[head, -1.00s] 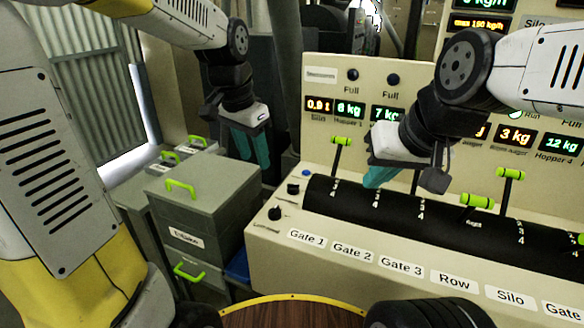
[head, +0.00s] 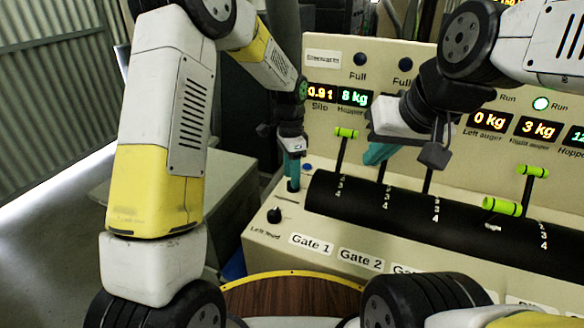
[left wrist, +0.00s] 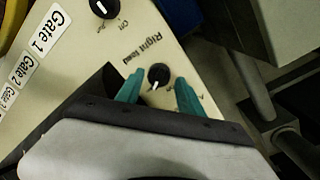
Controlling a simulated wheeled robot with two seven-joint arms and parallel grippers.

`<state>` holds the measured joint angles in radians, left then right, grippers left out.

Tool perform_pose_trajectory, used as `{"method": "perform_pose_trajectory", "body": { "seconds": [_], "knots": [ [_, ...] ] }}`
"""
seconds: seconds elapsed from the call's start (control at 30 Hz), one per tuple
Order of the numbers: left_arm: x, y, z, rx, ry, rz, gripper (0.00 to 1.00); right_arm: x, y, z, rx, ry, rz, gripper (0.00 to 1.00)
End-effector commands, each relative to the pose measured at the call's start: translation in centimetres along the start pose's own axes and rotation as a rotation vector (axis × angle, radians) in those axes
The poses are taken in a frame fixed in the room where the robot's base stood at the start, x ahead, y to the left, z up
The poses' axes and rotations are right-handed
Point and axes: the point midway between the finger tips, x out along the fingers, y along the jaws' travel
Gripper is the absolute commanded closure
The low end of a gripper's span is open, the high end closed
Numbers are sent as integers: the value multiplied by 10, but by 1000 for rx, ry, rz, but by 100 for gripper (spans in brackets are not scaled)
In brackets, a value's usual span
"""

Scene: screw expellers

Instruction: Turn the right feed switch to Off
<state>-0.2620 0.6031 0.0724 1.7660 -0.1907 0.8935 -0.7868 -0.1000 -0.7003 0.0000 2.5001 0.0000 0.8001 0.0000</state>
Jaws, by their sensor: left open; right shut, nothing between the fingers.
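The right feed switch (left wrist: 159,77) is a black round knob with a white pointer mark, beside its "Right feed" label in the left wrist view. Its pointer slants toward the lower left; its small position labels are too blurred to read. My left gripper (left wrist: 160,80) is open, its teal fingers on either side of this knob; contact cannot be told. In the head view my left gripper (head: 293,184) points down at the panel's left end and hides most of the knob. My right gripper (head: 376,154) is shut and empty over the lever area.
The left feed knob (head: 274,215) sits closer to the panel's front and also shows in the left wrist view (left wrist: 103,8). A blue button (head: 308,167) lies behind the right feed switch. Green-handled levers (head: 346,132) stand on the black cover. A grey cabinet (head: 232,205) stands left.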

Motion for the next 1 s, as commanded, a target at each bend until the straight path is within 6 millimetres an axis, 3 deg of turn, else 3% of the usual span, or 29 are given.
{"method": "perform_pose_trajectory", "body": {
  "seconds": [0.2, 0.47, 0.5, 0.73, 1.0],
  "knots": [
    [21, 0, 0, 0, 0, 0, 56, 0, 0, 0, 0, 0, 0, 100],
    [23, 0, 0, -1, 1, -1, 56, 0, 0, 0, 0, 0, 0, 100],
    [23, 0, 0, -1, 1, -1, 58, 0, 0, 0, 0, 0, 0, 100],
    [22, 0, 0, -1, 1, -1, 100, 0, 0, 0, 0, 0, 0, 100],
    [22, 0, 0, -25, 2, -1, 100, 0, 0, 0, 0, 0, 0, 100]
  ]
}}
